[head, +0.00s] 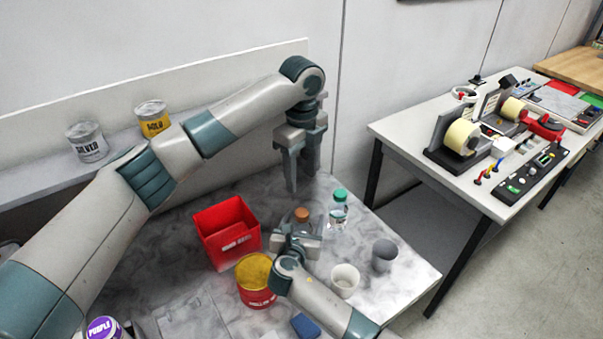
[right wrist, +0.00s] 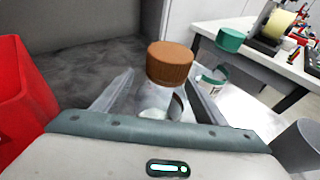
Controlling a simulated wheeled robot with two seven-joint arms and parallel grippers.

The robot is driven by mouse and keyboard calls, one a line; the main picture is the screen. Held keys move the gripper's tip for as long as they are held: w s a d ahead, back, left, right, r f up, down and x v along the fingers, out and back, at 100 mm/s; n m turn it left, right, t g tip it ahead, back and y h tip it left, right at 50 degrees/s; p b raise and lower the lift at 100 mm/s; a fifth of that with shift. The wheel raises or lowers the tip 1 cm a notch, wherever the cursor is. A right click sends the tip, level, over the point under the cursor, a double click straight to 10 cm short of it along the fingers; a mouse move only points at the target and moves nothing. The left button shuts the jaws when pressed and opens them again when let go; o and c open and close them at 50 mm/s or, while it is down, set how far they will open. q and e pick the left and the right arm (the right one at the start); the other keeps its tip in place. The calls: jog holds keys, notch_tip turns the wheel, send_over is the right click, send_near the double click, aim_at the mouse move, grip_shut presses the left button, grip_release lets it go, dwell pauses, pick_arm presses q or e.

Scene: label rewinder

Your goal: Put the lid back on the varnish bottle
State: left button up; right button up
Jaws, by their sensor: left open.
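A clear bottle (right wrist: 158,100) stands between the fingers of my right gripper (head: 297,238), which appear closed on its sides. A brown lid (head: 302,214) sits on top of it; the lid is large in the right wrist view (right wrist: 170,63). I cannot tell how tightly it is seated. My left gripper (head: 300,172) is open and empty, pointing down above and behind the bottle, apart from the lid. A second clear bottle with a green cap (head: 339,196) stands to the right. I cannot read which bottle is varnish.
A red bin (head: 228,232) and a red can with yellow contents (head: 256,280) stand left of the bottle. A white cup (head: 345,280) and a grey cup (head: 384,255) stand to the right. A blue block (head: 305,326) lies in front. The rewinder table (head: 400,136) is farther right.

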dwell(0.3)
pick_arm(q)
notch_tip(320, 180, down, 4)
jog(key=b, duration=0.4)
jog(key=shift+f, duration=0.1)
pick_arm(e)
jog(key=v, duration=1.7)
jog(key=shift+s, duration=0.15)
jog(key=shift+r, duration=0.1)
